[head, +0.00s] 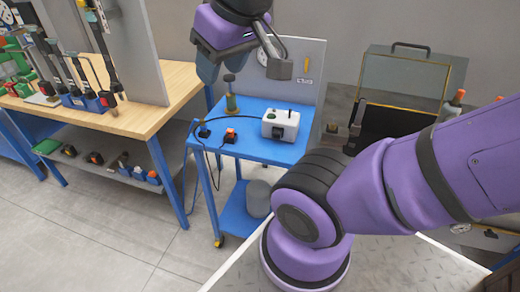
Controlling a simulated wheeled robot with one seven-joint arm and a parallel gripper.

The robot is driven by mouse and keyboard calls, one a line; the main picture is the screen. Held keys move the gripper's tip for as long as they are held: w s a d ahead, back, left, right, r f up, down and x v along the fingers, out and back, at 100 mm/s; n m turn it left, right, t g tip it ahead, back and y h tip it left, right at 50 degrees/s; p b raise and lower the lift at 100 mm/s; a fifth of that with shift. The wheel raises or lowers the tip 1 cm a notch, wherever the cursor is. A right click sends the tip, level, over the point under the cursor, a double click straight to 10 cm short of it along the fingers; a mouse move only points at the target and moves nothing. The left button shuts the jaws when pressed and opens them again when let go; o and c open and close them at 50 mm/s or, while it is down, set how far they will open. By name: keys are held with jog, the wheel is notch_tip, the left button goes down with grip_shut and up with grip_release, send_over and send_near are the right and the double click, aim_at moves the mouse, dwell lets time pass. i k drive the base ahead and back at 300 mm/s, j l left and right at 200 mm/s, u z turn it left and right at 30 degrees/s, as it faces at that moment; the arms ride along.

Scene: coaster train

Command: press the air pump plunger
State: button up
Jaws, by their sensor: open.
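The air pump appears to be the small green cylinder (231,105) standing upright at the back left of the blue cart. Its plunger (229,80) is a thin rod with a dark knob on top, and it stands raised. My gripper (243,68) is open and empty at the top of the head view. It looks above the pump, with the knob showing just below and between the fingers. I see a gap in the picture, but the true height and depth between them are hard to judge.
The blue cart (262,150) also carries a white box (281,125) with a cable and small black and red parts (230,136). A grey panel (312,62) rises behind. A wooden workbench (150,115) with tools stands left, and an open case (405,80) right. Grey floor lies front left.

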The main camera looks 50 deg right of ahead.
aim_at(229, 78)
jog(key=z, duration=1.05)
